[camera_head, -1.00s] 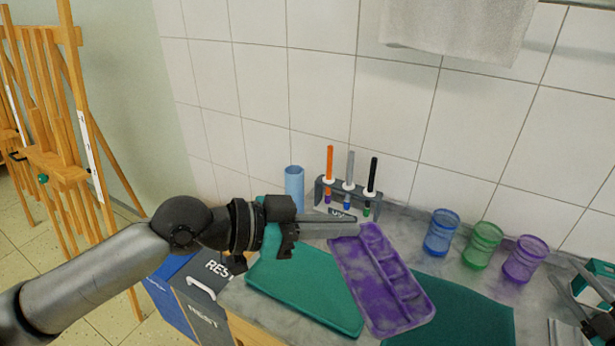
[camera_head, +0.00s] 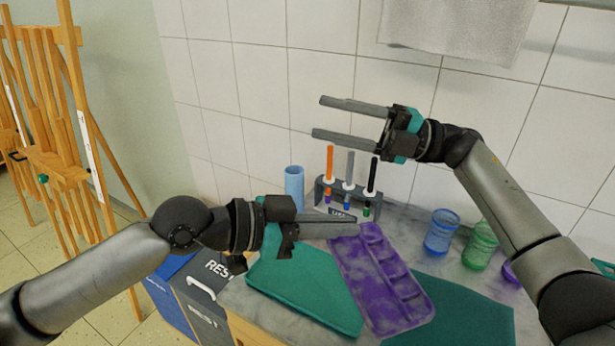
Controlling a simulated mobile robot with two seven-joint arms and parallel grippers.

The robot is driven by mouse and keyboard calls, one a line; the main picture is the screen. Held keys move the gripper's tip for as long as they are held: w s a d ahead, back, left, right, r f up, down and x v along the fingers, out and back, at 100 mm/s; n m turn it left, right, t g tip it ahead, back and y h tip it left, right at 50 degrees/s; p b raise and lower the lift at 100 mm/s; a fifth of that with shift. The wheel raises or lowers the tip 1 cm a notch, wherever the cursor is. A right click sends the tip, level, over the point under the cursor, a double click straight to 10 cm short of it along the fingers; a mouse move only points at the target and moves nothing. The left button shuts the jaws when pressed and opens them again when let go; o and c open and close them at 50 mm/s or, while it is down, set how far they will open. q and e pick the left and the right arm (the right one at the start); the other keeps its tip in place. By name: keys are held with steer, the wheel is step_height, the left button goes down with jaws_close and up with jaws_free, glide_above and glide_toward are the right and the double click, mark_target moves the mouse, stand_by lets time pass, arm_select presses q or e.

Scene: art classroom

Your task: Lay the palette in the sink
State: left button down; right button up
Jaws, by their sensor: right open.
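The purple palette (camera_head: 372,285), with a row of wells along one side, lies on the grey counter between two teal mats. My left gripper (camera_head: 340,228) is at the palette's far left corner, its finger passing over that edge. Only one finger shows clearly, so I cannot tell whether it is shut on the palette. My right gripper (camera_head: 322,118) is open and empty, raised in front of the tiled wall above the marker rack, its fingers pointing left. No sink is in view.
A rack (camera_head: 345,198) with orange, grey and black markers stands at the wall. A light blue cup (camera_head: 294,188) stands left of it; blue (camera_head: 441,232) and green (camera_head: 480,246) cups stand right. Teal mats (camera_head: 300,290) flank the palette. Easels (camera_head: 60,150) stand left.

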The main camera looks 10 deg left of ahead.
steer(key=s+a+r+n+g+h, duration=0.2)
steer(key=s+a+n+h, duration=0.35)
steer(key=s+h, duration=0.2)
steer(key=s+a+r+n+g+h, duration=0.2)
steer(key=s+a+n+g+h, duration=0.15)
steer(key=s+a+h, duration=0.45)
steer(key=m+t+h, duration=0.5)
steer(key=t+h, duration=0.2)
steer(key=h, duration=0.2)
glide_toward(347, 274)
steer(key=x, duration=0.8)
steer(key=shift+f, duration=0.15)
jaws_close()
